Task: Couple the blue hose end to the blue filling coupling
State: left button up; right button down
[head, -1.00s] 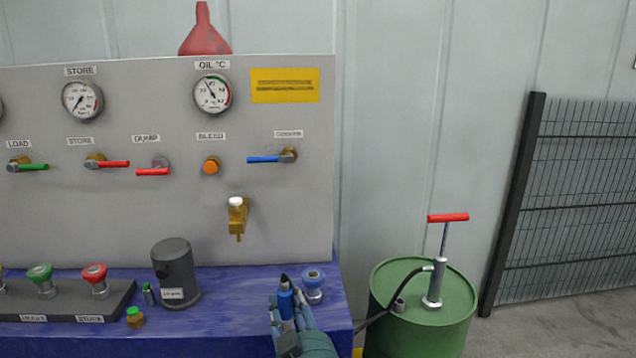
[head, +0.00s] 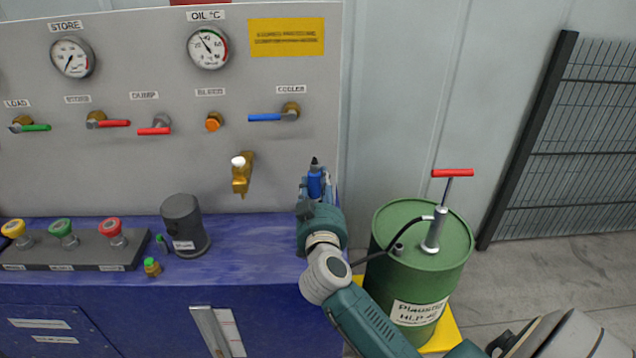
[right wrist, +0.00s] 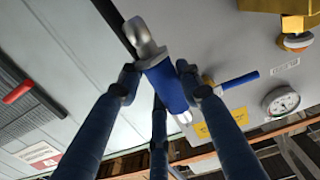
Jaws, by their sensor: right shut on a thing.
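The blue hose end (head: 315,184), with a dark tip pointing up, stands in my right gripper (head: 314,190) in the head view, above the right end of the blue bench. The right wrist view shows it as a blue sleeve with a grey metal end (right wrist: 168,86), between the fingers of my right gripper (right wrist: 158,82), which are shut on it. The blue filling coupling is not visible now; my right gripper and arm cover that part of the bench. My left gripper is not in view.
A grey panel (head: 120,170) with gauges, levers and a brass tap (head: 242,175) rises behind the blue bench (head: 110,292). A dark grey canister (head: 182,222) stands left of my arm. A green drum (head: 397,268) with a red-handled pump stands right of the bench.

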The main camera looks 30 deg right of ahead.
jog(key=shift+r+p, duration=0.15)
jog(key=shift+p, duration=0.15)
jog(key=shift+f, duration=0.6)
jog(key=shift+f+b, duration=0.9)
jog(key=shift+f, duration=1.5)
jog(key=shift+p, duration=0.65)
jog(key=shift+p, duration=0.7)
jog(key=shift+p, duration=0.65)
